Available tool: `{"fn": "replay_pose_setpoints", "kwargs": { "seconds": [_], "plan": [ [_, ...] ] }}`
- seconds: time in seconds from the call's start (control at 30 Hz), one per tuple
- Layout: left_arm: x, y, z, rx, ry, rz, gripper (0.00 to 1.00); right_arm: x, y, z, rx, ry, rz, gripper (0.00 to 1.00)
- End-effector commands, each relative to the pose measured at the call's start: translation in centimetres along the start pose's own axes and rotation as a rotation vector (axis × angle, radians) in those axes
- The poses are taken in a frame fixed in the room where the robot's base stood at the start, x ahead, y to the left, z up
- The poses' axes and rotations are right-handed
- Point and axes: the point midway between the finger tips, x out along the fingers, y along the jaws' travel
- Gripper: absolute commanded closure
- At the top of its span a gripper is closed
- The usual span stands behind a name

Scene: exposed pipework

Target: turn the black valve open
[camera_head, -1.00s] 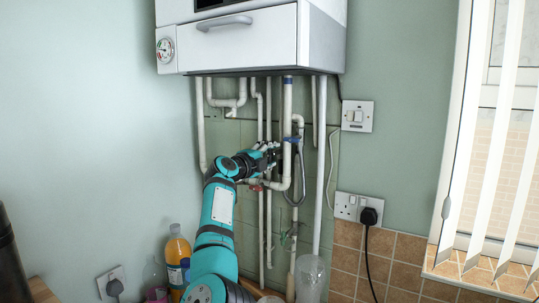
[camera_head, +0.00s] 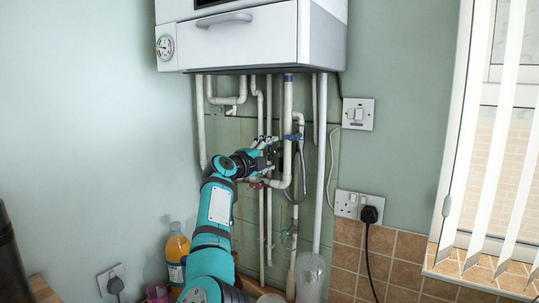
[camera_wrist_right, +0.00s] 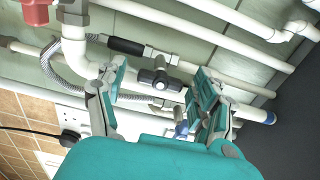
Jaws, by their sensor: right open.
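The black valve (camera_wrist_right: 160,82) is a dark knob on a white pipe in the right wrist view. It lies between the two spread fingers of my right gripper (camera_wrist_right: 160,76), with gaps visible on both sides. I cannot tell how far the fingertips are from it in depth. In the head view my right gripper (camera_head: 274,148) is in among the pipes under the boiler, left of the thick white pipe (camera_head: 288,115). The valve is too small and covered to make out there. My left gripper is not in view.
A red valve handle (camera_wrist_right: 35,12), a black sleeve-like part (camera_wrist_right: 126,46), a braided hose (camera_wrist_right: 50,65) and a blue part (camera_wrist_right: 181,128) surround the fingers. The white boiler (camera_head: 250,40) is above. Bottles (camera_head: 177,250) stand below.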

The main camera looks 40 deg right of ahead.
Motion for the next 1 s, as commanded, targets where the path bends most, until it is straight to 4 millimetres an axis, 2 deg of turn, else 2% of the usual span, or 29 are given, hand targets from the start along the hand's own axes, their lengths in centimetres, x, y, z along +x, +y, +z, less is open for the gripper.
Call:
{"fn": "replay_pose_setpoints", "kwargs": {
  "seconds": [0.2, 0.4, 1.0],
  "plan": [
    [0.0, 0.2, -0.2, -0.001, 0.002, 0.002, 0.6, -4.0, 0.1, 0.2, 0.0, -0.004, 0.001, 0.31],
    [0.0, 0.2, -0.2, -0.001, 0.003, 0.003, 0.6, -6.2, 0.1, 0.1, -0.001, -0.002, 0.001, 0.31],
    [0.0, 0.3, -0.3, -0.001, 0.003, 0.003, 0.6, -6.6, 0.1, 0.1, -0.002, -0.001, 0.0, 0.31]
  ]
}}
